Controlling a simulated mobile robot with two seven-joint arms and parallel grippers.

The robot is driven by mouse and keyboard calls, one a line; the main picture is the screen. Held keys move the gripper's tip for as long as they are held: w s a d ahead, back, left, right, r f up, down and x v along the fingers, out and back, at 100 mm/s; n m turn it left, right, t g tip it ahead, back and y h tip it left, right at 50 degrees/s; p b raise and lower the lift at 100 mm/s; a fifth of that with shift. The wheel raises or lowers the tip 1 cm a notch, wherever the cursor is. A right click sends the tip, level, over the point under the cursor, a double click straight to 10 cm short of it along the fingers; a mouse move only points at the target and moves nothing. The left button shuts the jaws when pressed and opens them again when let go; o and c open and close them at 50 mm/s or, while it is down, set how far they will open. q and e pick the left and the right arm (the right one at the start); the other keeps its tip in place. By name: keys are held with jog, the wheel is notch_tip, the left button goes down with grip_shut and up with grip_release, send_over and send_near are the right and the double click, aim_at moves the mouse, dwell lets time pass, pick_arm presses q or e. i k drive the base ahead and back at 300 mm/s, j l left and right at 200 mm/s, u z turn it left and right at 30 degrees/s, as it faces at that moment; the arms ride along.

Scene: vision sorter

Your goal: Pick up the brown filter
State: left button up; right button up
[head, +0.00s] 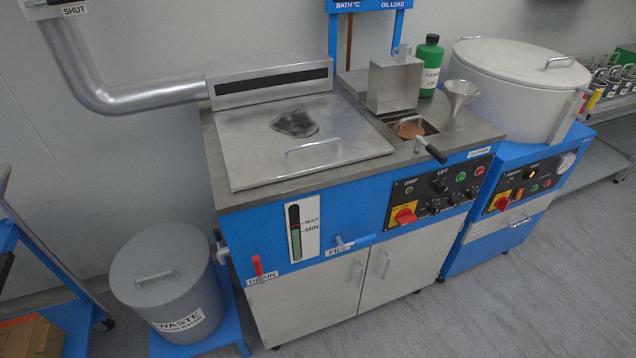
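A small brown surface (408,130) shows inside the square opening in the top of the blue and steel machine. It may be the brown filter, but it is too small and too far inside to tell. A metal handle with a black grip (434,152) sticks out over the front edge of this opening. The raised steel cover (396,84) stands just behind the opening. Neither of my grippers is in view.
A green bottle (429,66) and a metal funnel (458,95) stand right of the opening. A closed steel lid (300,140) lies to its left. A grey waste bin (170,275) stands at left. A white round vessel (515,85) is at right. The front floor is clear.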

aim_at(407, 131)
jog(key=j+z, duration=0.25)
jog(key=j, duration=0.45)
jog(key=j+z, duration=0.3)
jog(key=j, duration=0.4)
jog(key=j+z, duration=0.25)
jog(key=j, duration=0.4)
jog(key=k, duration=0.05)
